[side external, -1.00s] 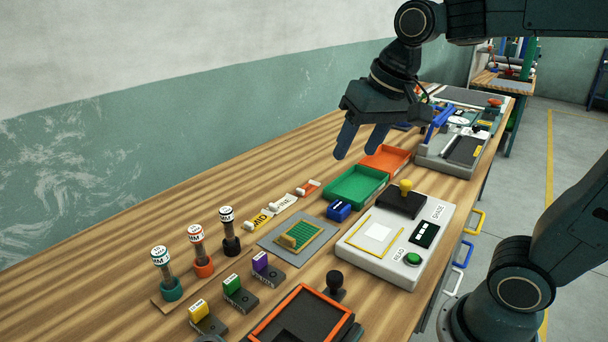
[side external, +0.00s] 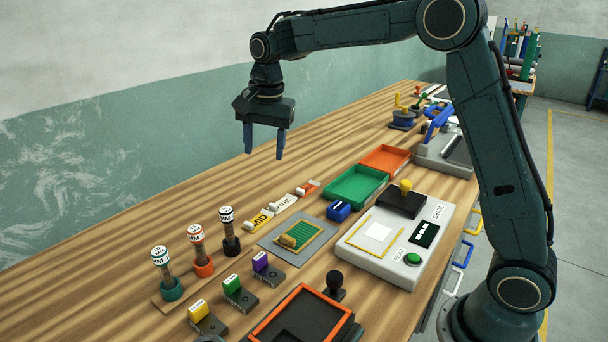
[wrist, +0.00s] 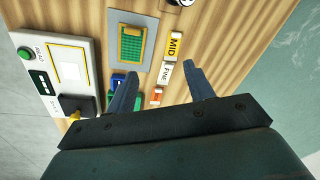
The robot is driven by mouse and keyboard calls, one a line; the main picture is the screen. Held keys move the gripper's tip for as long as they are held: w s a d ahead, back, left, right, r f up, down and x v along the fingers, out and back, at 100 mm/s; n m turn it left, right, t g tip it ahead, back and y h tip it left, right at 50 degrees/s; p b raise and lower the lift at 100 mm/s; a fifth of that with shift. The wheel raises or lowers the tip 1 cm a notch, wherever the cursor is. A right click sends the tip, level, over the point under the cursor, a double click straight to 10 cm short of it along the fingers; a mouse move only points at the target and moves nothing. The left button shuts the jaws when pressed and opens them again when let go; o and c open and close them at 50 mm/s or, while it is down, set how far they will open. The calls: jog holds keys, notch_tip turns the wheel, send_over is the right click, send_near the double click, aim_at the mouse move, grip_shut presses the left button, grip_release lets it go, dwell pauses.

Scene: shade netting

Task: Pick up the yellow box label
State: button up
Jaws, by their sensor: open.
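The yellow box label (side external: 260,219), marked MID, lies on the wooden bench, at the near end of a short row of labels. In the wrist view the yellow label (wrist: 174,45) lies beyond my fingertips, near the top. My gripper (side external: 265,154) is open and empty, pointing down, high above the bench behind the label row. In the wrist view my gripper's fingers (wrist: 162,72) are spread, with the white and orange labels showing between them.
A white FINE label (side external: 284,202) and an orange label (side external: 308,188) continue the row. Nearby are a grey mat with a green mesh piece (side external: 308,236), a blue block (side external: 339,211), a green tray (side external: 330,193) and upright sample posts (side external: 229,240). The bench toward the wall is clear.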

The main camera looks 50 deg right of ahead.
jog(key=w+f+m+g, duration=0.1)
jog(key=w+f+m, duration=0.3)
jog(key=w+f, duration=0.4)
notch_tip(320, 180, down, 2)
jog(key=shift+w+f, duration=0.15)
jog(key=shift+d+f, duration=0.1)
send_over(248, 223)
jog(key=shift+f, duration=4.2)
jog(key=shift+f, duration=2.6)
jog(key=c, duration=1)
jog(key=shift+r, duration=0.15)
jog(key=shift+c, duration=0.2)
